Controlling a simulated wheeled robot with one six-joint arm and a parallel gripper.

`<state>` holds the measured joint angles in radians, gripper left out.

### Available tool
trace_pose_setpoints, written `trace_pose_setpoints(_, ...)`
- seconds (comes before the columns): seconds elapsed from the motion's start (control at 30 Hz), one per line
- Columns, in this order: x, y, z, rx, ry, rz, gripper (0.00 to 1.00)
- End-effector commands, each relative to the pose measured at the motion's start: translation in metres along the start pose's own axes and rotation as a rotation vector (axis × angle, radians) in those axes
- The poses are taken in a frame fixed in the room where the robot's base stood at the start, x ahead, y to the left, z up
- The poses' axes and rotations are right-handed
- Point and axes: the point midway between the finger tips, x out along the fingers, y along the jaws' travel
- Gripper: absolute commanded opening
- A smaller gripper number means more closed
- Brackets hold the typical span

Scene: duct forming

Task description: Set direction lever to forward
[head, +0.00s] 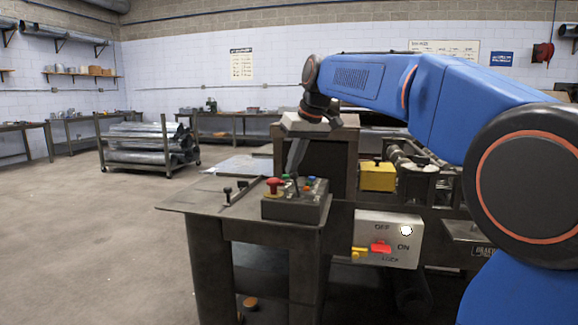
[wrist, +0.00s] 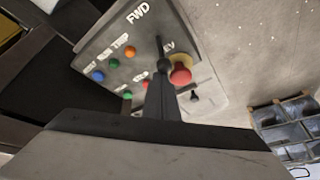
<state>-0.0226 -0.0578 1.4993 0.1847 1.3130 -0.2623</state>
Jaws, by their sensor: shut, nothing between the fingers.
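The control box (head: 297,207) sits on the bench, with a red mushroom button (head: 274,186) and small coloured buttons on its sloped top. My gripper (head: 293,174) is over the box, pointing down. Its shut, empty fingers (wrist: 163,78) end at or very near the knob in the wrist view; contact cannot be told. The fingers cover part of the panel.
A yellow block (head: 377,176) and a grey OFF/ON switch box (head: 373,238) with a red handle are on the machine to the right. A pipe cart (head: 148,148) stands behind; the left floor is clear.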

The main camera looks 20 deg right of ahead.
Motion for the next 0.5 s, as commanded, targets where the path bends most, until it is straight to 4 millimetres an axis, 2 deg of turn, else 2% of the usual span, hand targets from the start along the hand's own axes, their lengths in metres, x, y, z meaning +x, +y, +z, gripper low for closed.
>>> trace_pose_setpoints(0.5,-0.012,0.022,0.02,0.067,0.209,-0.187,0.0)
